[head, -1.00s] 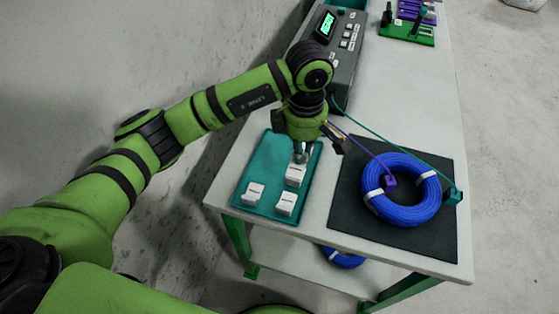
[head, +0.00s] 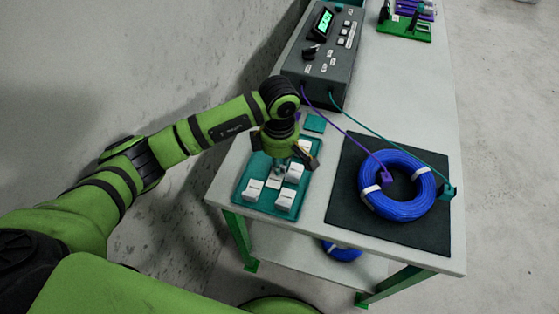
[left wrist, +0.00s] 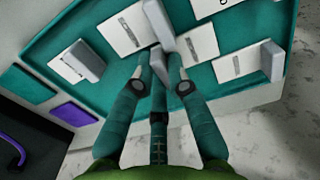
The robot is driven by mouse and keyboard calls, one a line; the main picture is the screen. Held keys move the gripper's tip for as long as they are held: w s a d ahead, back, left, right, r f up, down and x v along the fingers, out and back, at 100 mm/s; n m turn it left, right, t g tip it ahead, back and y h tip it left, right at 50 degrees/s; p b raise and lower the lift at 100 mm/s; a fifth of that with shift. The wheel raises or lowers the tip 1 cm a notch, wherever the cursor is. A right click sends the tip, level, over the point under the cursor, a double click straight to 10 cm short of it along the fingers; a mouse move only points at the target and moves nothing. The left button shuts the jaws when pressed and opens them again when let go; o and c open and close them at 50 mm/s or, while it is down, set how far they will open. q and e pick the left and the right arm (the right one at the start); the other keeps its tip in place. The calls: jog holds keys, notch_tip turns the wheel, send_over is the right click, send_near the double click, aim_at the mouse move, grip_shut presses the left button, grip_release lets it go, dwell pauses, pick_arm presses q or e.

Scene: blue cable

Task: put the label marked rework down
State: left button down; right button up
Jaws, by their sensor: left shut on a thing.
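Several white labels with raised grey tabs lie on the teal tray (head: 240,191); their print is too small to tell which is marked rework. One label (head: 252,189) is at the left front, one (head: 285,200) at the right front, one (head: 294,172) behind that. My left gripper (head: 278,171) points down over the middle of the tray, above a white label (head: 274,184). In the left wrist view the gripper's fingers (left wrist: 160,68) are closed together by a label's grey tab (left wrist: 160,25); the fingertips partly hide the grip. My right gripper is out of view.
A blue cable coil (head: 400,206) lies on a dark mat (head: 345,205) right of the tray. Purple and teal leads run from the grey tester (head: 325,62) to clips at the coil. A teal square (head: 315,123) lies behind the tray. Bare tabletop (head: 400,110) is clear.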

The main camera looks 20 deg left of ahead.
pick_arm(q)
jog(key=c, duration=1.2)
grip_release()
jog(key=shift+f, duration=0.1)
jog(key=shift+c, duration=0.2)
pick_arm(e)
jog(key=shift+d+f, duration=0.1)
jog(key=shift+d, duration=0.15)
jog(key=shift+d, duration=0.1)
pick_arm(q)
jog(key=shift+r, duration=0.3)
notch_tip(320, 180, up, 12)
jog(key=b, duration=0.2)
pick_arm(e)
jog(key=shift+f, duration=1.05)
pick_arm(q)
jog(key=shift+f, duration=0.1)
